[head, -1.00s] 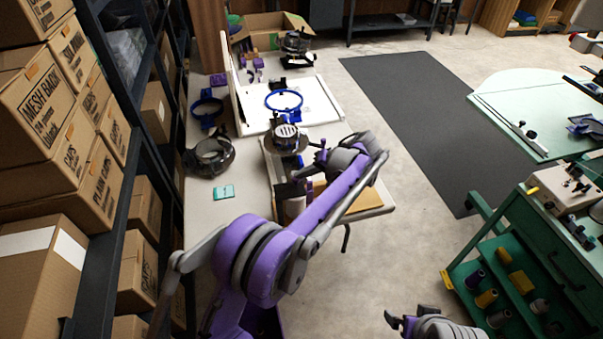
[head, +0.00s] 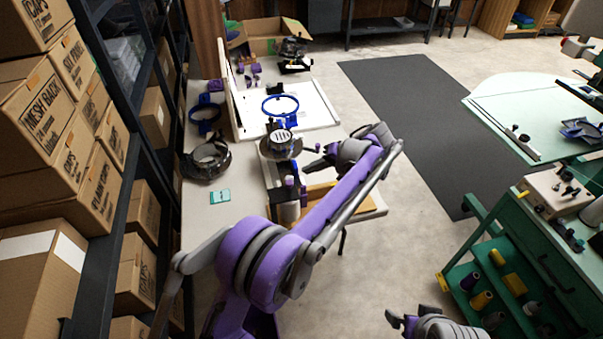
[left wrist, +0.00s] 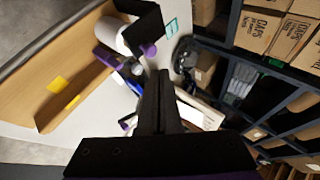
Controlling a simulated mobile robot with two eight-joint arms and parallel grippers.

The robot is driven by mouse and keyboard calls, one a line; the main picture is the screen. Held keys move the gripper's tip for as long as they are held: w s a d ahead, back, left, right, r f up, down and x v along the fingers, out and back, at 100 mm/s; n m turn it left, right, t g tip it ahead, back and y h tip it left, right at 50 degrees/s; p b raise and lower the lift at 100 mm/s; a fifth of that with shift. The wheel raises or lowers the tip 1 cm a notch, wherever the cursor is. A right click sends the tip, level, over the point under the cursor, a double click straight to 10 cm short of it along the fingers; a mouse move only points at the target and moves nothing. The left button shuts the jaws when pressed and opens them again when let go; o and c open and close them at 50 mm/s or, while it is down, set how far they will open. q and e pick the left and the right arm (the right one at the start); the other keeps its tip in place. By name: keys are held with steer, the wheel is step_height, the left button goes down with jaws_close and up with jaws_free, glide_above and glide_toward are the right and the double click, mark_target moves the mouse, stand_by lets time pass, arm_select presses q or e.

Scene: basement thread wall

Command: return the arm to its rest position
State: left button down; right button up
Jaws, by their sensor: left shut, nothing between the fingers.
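My purple and grey left arm reaches from the bottom of the head view over the white table (head: 206,225). The tray (left wrist: 60,85) lies left of the fingers there. My right gripper (head: 398,321) shows only partly at the bottom of the head view. Its finger gap is not clear.
Shelves with brown boxes (head: 90,160) stand close on the left. A dark cap (head: 208,160), a teal card (head: 219,196) and a blue hoop (head: 281,104) are on the table. A green cart (head: 462,275) stands at right. Grey mat (head: 410,110) and bare floor are clear between.

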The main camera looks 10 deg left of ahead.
arm_select(q)
steer(key=d+r, duration=0.2)
steer(key=d, duration=0.3)
steer(key=s+a+r+m+h, duration=0.1)
steer(key=s+a+r+h, duration=0.15)
steer(key=s+a, duration=0.45)
steer(key=s+a+r+h, duration=0.1)
steer(key=s+a+h, duration=0.3)
steer(key=s, duration=0.5)
steer(key=s+a+f+t+h, duration=0.1)
steer(key=s+f, duration=0.3)
steer(key=s, duration=0.5)
steer(key=s+a+f+t+h, duration=0.1)
steer(key=s+f, duration=0.3)
steer(key=s, duration=0.5)
steer(key=shift+s+a+f+t+h, duration=0.25)
steer(key=shift+f+t+h, duration=0.15)
steer(key=shift+t, duration=0.5)
